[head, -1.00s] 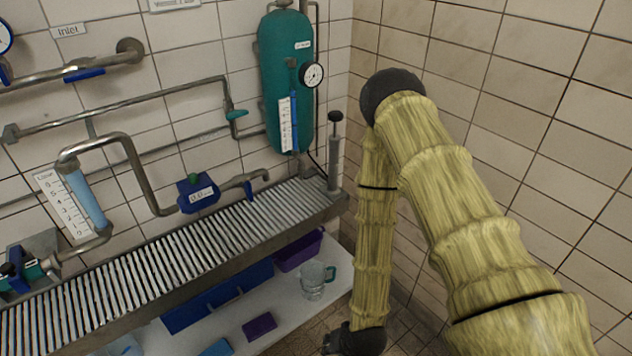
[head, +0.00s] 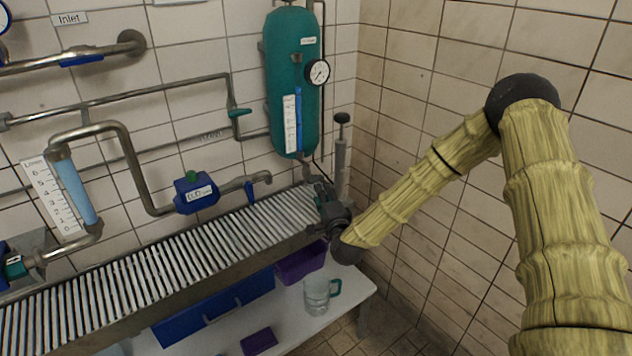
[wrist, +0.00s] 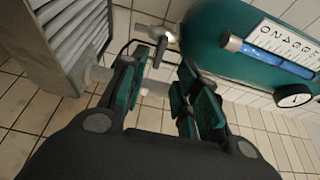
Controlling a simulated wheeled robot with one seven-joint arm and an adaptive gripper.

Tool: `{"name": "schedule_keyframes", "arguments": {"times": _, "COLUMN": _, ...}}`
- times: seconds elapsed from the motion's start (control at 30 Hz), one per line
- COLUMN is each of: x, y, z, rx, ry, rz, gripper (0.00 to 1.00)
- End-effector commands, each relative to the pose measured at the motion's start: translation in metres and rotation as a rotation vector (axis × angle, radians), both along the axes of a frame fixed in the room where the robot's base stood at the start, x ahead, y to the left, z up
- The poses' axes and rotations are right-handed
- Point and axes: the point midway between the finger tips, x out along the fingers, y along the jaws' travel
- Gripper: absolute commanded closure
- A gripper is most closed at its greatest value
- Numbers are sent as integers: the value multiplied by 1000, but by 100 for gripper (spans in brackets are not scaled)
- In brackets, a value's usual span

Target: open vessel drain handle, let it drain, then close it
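The teal vessel (head: 290,85) hangs on the wall with a gauge and a blue level tube; it also shows at the upper right in the wrist view (wrist: 215,40). Its grey drain fitting with a small handle (wrist: 158,36) shows at the vessel's bottom end in the wrist view. My gripper (head: 322,194) is just below the vessel, above the right end of the grating. In the wrist view my gripper (wrist: 166,78) has its fingers apart, with the drain fitting beyond the tips, apparently not touched.
A grey hand pump (head: 341,155) stands close behind my gripper. The slatted grating (head: 200,255) runs left. A clear jug (head: 318,295) and a purple bin (head: 300,263) are on the white shelf below. The tiled wall (head: 430,110) is at right.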

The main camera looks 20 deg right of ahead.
Motion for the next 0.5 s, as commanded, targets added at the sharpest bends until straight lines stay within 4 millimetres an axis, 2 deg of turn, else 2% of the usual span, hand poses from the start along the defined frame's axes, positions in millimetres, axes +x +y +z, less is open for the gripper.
{"name": "schedule_keyframes", "arguments": {"times": 0.3, "x": 51, "y": -2, "z": 1, "rx": -3, "ry": 0, "rz": 1, "gripper": 69}}
{"name": "schedule_keyframes", "arguments": {"times": 0.5, "x": 77, "y": -3, "z": 1, "rx": -3, "ry": 1, "rz": 2, "gripper": 69}}
